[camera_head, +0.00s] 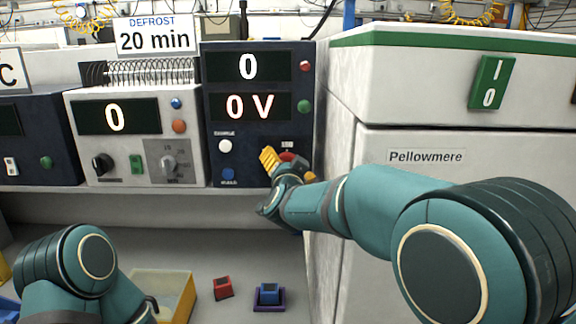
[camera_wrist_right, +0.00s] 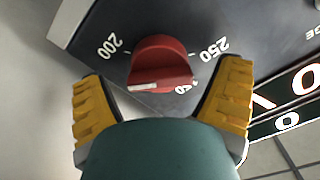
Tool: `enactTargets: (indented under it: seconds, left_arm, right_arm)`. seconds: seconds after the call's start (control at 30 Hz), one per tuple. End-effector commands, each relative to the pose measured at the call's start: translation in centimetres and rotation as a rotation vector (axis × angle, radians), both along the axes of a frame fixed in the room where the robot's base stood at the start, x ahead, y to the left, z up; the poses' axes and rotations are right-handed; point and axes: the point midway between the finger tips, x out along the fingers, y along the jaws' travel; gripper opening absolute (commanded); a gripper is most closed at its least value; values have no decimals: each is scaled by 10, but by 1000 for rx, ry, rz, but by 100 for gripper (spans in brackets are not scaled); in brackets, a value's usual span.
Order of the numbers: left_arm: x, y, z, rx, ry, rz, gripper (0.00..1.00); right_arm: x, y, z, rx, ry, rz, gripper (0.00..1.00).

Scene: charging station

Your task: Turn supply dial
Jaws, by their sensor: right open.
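The red supply dial (camera_wrist_right: 160,62) shows in the right wrist view with a white pointer mark on its lower left. Labels 200 and 250 stand around it, and another is partly covered. In the head view only a bit of the dial's red shows behind the gripper. My right gripper (camera_head: 289,168) is at the lower right of the dark supply unit (camera_head: 213,112). In the wrist view its yellow fingers (camera_wrist_right: 162,95) are open, one on each side of the dial, with visible gaps. The unit's displays read 0 and 0 V. My left arm shows at lower left; its gripper is not visible.
A white unit (camera_head: 117,171) with display 0 and knobs stands left of the supply unit. The white Pellowmere cabinet (camera_head: 350,100) rises close on the right. Below are a yellow tray (camera_head: 160,277), a red block (camera_head: 222,288) and a blue block (camera_head: 268,292).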

Motion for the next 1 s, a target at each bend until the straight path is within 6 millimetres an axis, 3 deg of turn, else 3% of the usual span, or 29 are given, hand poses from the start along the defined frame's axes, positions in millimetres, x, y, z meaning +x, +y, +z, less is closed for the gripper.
enactTargets:
  seconds: [0.2, 0.47, 0.6, 0.67, 1.0]
  left_arm:
    - [0, 0, 0, 0, 0, 0, 72]
    - [0, 0, 0, 0, 0, 0, 72]
    - [0, 0, 0, 0, 0, 0, 72]
    - [0, 0, 0, 0, 0, 0, 72]
    - [0, 0, 3, 0, 1, 0, 72]
  right_arm:
    - [11, 0, 0, 0, 0, 1, 90]
    - [11, 0, 0, 0, 0, 1, 89]
    - [11, 0, 0, 0, 0, 1, 40]
    - [11, 0, 0, 0, 0, 1, 23]
    - [11, 0, 0, -22, 2, 1, 23]
